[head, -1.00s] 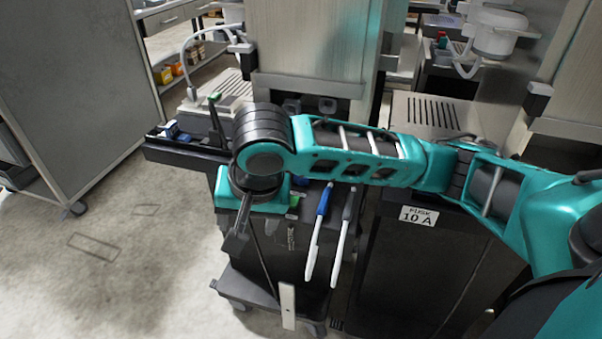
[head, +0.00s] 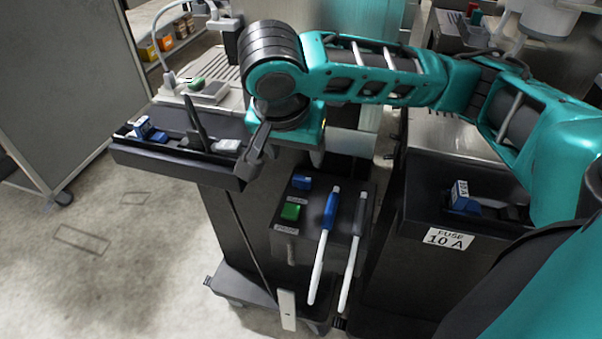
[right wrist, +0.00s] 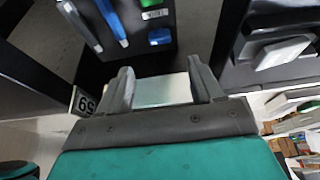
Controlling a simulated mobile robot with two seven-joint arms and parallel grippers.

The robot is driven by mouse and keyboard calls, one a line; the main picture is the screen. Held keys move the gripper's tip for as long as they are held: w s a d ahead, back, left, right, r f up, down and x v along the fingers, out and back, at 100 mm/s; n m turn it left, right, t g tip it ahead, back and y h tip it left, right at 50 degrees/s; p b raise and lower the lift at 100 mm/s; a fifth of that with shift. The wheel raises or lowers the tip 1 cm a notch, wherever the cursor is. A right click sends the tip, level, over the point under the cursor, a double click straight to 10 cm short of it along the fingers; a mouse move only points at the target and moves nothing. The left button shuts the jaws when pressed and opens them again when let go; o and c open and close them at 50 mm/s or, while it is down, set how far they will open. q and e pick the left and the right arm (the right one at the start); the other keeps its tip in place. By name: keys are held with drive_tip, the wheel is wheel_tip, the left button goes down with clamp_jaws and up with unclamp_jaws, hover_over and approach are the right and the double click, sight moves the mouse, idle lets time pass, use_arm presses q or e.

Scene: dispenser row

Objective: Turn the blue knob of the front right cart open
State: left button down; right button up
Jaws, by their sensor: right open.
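The blue knob (head: 301,182) is a small blue block at the top of a black panel on the front of a dark cart (head: 235,225). A green block (head: 291,211) sits just below it, with a pale label under each. Nothing covers the blue knob in the head view. My right gripper (head: 287,155) is above and left of the knob, apart from it, fingers open. In the right wrist view the open fingers (right wrist: 165,88) have a pale flat surface beyond them; the green block (right wrist: 160,36) shows at the top. My left gripper is not in view.
A blue-and-white handle (head: 325,240) and a grey-and-white handle (head: 354,250) hang right of the knob. A black tray (head: 180,160) with small parts tops the cart. Open floor lies at left.

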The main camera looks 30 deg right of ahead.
sight(302, 177)
drive_tip(key=b+x, duration=0.2)
drive_tip(key=x, duration=0.8)
drive_tip(key=shift+f, duration=0.25)
drive_tip(key=c, duration=1.1)
